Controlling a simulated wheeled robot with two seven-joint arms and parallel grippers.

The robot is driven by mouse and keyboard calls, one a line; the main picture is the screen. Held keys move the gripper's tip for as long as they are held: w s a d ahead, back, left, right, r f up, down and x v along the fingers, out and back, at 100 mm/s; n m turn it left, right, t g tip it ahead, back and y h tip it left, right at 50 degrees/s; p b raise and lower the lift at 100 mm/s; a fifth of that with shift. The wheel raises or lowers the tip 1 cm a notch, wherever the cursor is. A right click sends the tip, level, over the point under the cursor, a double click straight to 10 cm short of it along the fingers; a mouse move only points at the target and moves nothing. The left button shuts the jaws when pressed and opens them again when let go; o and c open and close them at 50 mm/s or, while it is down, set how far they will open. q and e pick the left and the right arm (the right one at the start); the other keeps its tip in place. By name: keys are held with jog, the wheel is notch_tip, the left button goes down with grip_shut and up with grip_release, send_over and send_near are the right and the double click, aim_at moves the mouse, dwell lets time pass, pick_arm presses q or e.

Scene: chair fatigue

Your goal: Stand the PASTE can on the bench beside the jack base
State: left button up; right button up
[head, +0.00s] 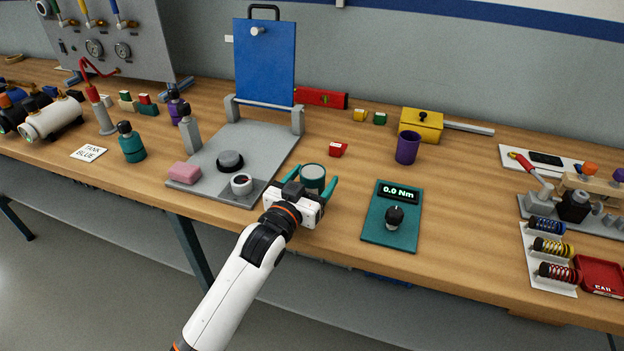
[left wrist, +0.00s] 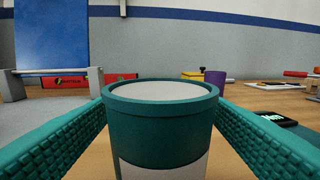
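A teal can (head: 313,174) with a pale lid stands on the bench, close to the right front corner of a grey plate. My left gripper (head: 311,183) is level with it, one teal finger on each side. The fingers look spread wider than the can; contact is not clear. In the left wrist view the same can (left wrist: 160,135) stands upright between the fingers, teal above and white below. No PASTE lettering shows. A grey base with a red-handled lever (head: 536,193) at the far right may be the jack base. My right gripper is not in view.
The grey plate (head: 228,137) carries a blue panel (head: 265,62) and small parts. A torque display (head: 392,213) lies right of the can. A purple cup (head: 408,147) and a yellow box (head: 421,124) stand farther back.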

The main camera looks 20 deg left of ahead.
pick_arm(q)
jog(key=s+a+b, duration=0.1)
jog(key=s+a, duration=0.1)
jog(key=s, duration=0.9)
jog(key=shift+s, duration=0.4)
